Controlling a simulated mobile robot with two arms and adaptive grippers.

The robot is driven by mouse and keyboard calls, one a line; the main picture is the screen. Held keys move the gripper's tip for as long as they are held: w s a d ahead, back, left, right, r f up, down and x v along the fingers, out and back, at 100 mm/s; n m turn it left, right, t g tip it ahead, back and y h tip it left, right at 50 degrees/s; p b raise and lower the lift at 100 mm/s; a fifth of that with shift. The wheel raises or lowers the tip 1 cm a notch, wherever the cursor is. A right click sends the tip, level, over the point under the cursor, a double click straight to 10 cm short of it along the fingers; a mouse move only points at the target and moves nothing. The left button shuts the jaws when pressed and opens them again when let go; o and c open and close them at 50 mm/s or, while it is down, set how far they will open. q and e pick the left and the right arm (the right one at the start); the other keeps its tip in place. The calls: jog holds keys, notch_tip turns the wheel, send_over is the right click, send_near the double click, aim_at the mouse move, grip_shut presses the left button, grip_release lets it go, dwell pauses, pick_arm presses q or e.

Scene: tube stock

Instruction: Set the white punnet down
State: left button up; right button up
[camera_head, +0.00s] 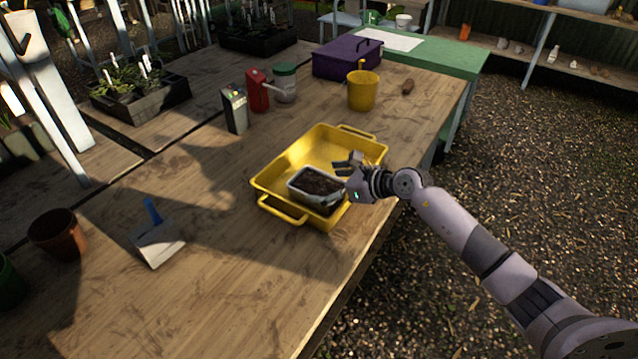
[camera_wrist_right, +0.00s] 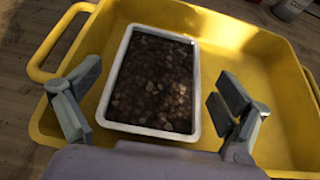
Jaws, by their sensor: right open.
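The white punnet (camera_head: 316,187), filled with dark soil, sits inside the yellow tray (camera_head: 284,160), toward the tray's near side. In the right wrist view the punnet (camera_wrist_right: 150,128) lies flat and upright within the tray (camera_wrist_right: 268,62). My right gripper (camera_head: 347,170) is at the punnet's right side in the head view. In the right wrist view its fingers (camera_wrist_right: 158,103) are spread wide on either side of the punnet, with a gap on the right and a small one on the left. It holds nothing. My left gripper is not in view.
A terracotta pot (camera_head: 57,234) is at the left. The tabletop in front of the tray is clear.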

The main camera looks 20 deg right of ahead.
jog(key=v, duration=1)
jog(key=shift+b, duration=0.45)
